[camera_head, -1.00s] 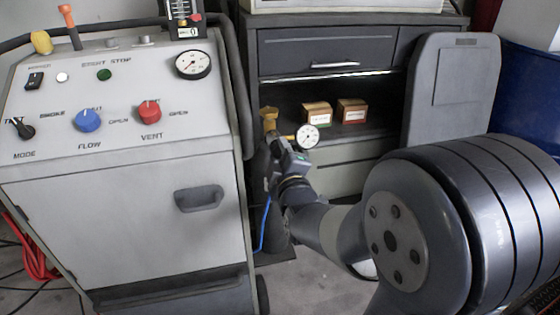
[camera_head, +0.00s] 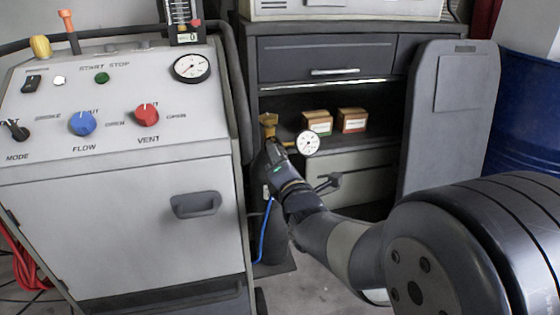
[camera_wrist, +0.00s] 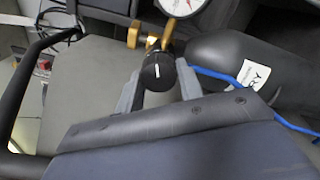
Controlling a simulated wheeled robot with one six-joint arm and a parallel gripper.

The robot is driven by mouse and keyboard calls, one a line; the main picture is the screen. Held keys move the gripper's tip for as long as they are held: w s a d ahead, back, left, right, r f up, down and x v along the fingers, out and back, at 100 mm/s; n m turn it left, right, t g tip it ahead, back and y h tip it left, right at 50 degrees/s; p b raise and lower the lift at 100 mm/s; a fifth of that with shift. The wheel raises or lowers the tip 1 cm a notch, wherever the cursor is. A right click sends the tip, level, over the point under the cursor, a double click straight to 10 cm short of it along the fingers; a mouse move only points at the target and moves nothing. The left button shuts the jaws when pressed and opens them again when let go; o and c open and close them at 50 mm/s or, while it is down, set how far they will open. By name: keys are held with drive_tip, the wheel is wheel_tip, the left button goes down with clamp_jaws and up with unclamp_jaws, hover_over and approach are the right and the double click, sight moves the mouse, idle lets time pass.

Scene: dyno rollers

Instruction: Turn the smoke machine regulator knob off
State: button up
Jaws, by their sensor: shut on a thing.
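The regulator has a brass body (camera_head: 268,122) and a round white gauge (camera_head: 307,143), which also shows at the top of the wrist view (camera_wrist: 182,4). Its black round knob (camera_wrist: 157,72) carries a short white mark that points nearly up in the wrist view. My gripper (camera_wrist: 158,80) is shut on the knob, with one grey finger on each side of it. In the head view my gripper (camera_head: 273,152) is just below the brass body and hides the knob.
The grey smoke machine (camera_head: 120,235) stands close on the left. A dark cabinet (camera_head: 300,55) with two small boxes is behind. A dark cylinder (camera_wrist: 235,68) and a blue hose (camera_wrist: 225,77) lie close by in the wrist view.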

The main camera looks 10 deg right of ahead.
drive_tip(key=n, duration=1)
drive_tip(key=shift+d+n, duration=0.1)
drive_tip(key=shift+n, duration=0.3)
idle(0.3)
drive_tip(key=o, duration=1)
drive_tip(key=shift+s+d+f+p, duration=0.15)
drive_tip(key=shift+s+p, duration=0.5)
drive_tip(key=shift+s, duration=2.05)
drive_tip(key=shift+s+d+r+p, duration=0.1)
drive_tip(key=shift+s+p, duration=0.5)
drive_tip(key=shift+s, duration=2.1)
